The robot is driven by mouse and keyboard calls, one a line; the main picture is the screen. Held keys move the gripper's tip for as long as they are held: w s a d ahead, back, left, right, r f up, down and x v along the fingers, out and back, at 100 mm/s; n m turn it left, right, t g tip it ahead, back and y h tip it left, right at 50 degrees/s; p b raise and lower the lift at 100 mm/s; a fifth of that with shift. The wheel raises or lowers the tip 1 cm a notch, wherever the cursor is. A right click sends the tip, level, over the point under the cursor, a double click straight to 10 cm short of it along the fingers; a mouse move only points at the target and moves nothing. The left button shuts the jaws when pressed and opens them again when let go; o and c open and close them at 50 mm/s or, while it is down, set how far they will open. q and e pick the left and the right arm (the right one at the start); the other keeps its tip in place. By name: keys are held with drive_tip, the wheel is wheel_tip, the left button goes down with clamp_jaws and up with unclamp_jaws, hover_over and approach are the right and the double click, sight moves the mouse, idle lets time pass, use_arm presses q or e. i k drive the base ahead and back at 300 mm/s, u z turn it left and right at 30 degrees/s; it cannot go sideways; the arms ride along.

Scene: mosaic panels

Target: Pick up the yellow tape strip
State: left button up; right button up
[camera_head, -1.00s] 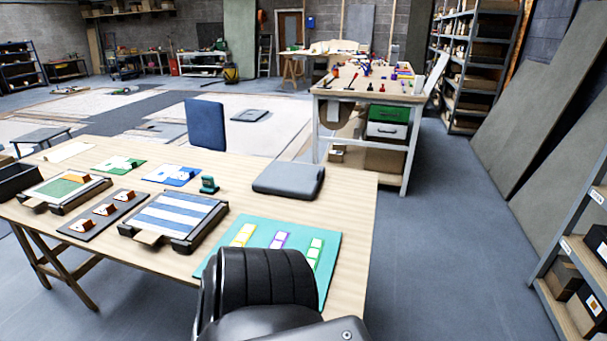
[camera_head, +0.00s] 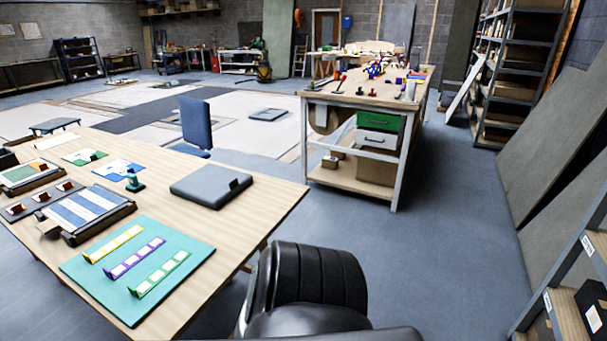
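The yellow tape strip (camera_head: 113,244) lies on a teal mat (camera_head: 195,242) at the near right part of the wooden table. It carries several pale squares along its length. A purple strip (camera_head: 134,258) and a green strip (camera_head: 160,274) lie beside it on the same mat, to its right and nearer to me. Nothing covers the yellow strip. A black rounded part of my own body fills the bottom centre, clear of the mat. Neither of my grippers is in view.
Left of the mat are a blue-and-white striped panel (camera_head: 86,211) and a dark rack with small blocks (camera_head: 42,202). A grey cushion-like pad (camera_head: 211,187) lies behind the mat. A workbench (camera_head: 352,186) and shelves stand beyond; grey floor (camera_head: 440,260) is open at right.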

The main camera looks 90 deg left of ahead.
sight(121, 240)
drive_tip(key=u, duration=2.2)
drive_tip(key=i, duration=1.85)
drive_tip(key=u, duration=2.55)
